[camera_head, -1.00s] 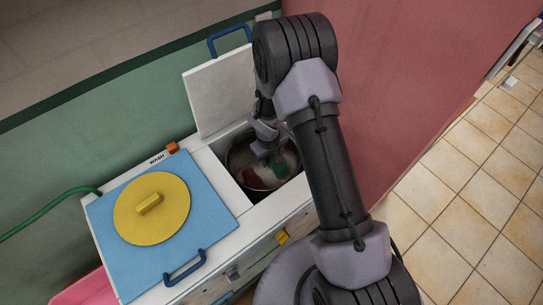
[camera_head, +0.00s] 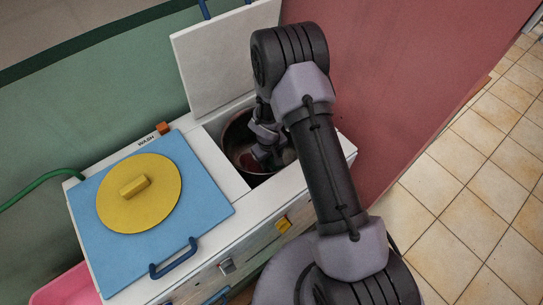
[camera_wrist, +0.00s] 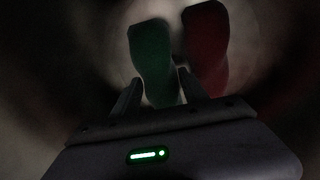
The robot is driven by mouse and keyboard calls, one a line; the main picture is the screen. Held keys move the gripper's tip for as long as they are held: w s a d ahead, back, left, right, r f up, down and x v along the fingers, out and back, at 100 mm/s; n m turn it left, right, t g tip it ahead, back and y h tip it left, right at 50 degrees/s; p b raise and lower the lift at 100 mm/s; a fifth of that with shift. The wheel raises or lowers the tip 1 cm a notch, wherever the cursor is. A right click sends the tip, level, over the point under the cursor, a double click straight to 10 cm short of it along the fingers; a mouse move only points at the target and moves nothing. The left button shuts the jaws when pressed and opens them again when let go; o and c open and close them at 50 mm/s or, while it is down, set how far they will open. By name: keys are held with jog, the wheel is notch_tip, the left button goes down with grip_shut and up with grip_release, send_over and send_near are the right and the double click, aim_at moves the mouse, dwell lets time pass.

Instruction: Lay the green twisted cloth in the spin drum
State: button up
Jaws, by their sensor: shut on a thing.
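The spin drum (camera_head: 230,142) is the round metal tub under the raised white lid. My gripper (camera_head: 264,160) reaches down inside it. In the wrist view my gripper (camera_wrist: 157,84) is shut on the green twisted cloth (camera_wrist: 150,52), which stands out beyond the fingertips inside the dark drum. The green cloth is hidden in the head view. A red twisted cloth (camera_wrist: 206,45) lies just right of the green one, and a bit of it shows in the head view (camera_head: 247,160). I cannot tell whether the green cloth touches the drum floor.
The raised white lid (camera_head: 225,65) stands behind the drum. To the left, a blue cover (camera_head: 200,207) with a yellow round lid (camera_head: 158,200) closes the wash side. A green hose (camera_head: 40,190) runs off left. The drum wall is close around my gripper.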

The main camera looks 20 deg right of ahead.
jog(key=o, duration=1.7)
jog(key=shift+c, duration=0.2)
jog(key=s+r+m+t+p, duration=0.15)
jog(key=r+p, duration=0.25)
jog(key=r, duration=1.2)
jog(key=s+r+m+p, duration=0.15)
jog(key=r+p, duration=0.25)
jog(key=r, duration=1.2)
jog(key=s+a+r+m+t+y, duration=0.1)
jog(key=s+a+r+m, duration=0.1)
jog(key=s+r, duration=0.7)
jog(key=s+a+r+m+t+y, duration=0.1)
jog(key=s+r+m+y, duration=0.1)
jog(key=s+r, duration=0.7)
jog(key=s+m, duration=0.1)
jog(key=s, duration=0.2)
jog(key=shift+a+t, duration=0.35)
jog(key=shift+s, duration=0.1)
